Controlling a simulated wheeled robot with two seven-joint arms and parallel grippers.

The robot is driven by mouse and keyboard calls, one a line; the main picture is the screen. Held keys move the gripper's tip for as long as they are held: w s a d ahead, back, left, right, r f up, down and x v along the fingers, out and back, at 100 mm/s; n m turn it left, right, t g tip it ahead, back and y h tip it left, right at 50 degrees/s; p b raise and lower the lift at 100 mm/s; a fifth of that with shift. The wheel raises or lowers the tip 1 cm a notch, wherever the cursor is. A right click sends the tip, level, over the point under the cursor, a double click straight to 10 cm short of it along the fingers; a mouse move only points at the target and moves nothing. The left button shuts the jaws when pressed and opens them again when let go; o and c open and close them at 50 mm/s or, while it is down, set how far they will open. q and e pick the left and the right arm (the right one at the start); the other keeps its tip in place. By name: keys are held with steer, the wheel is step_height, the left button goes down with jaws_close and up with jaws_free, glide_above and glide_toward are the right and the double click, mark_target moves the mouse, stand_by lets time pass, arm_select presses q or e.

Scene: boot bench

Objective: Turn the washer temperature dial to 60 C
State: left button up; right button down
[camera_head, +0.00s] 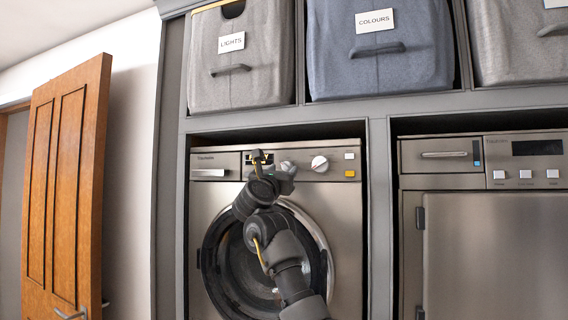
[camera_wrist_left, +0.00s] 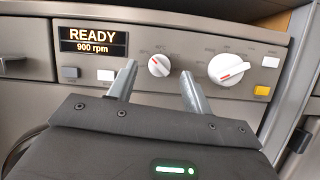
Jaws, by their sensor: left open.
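The washer (camera_head: 345,215) stands in the left bay, its control panel facing me. In the left wrist view, a small white dial (camera_wrist_left: 159,65) with a red pointer sits on the panel, and a larger white dial (camera_wrist_left: 229,68) with a red pointer is to its right. The larger dial also shows in the head view (camera_head: 320,164). My right gripper is not in view.
The washer display (camera_wrist_left: 93,40) reads READY, 900 rpm. A second appliance (camera_head: 490,230) stands right. Fabric bins (camera_head: 240,60) sit above; a wooden door (camera_head: 65,190) stands left.

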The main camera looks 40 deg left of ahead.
mark_target(286, 166)
arm_select(q)
steer(key=shift+p+x, duration=0.4)
steer(key=shift+x, duration=0.85)
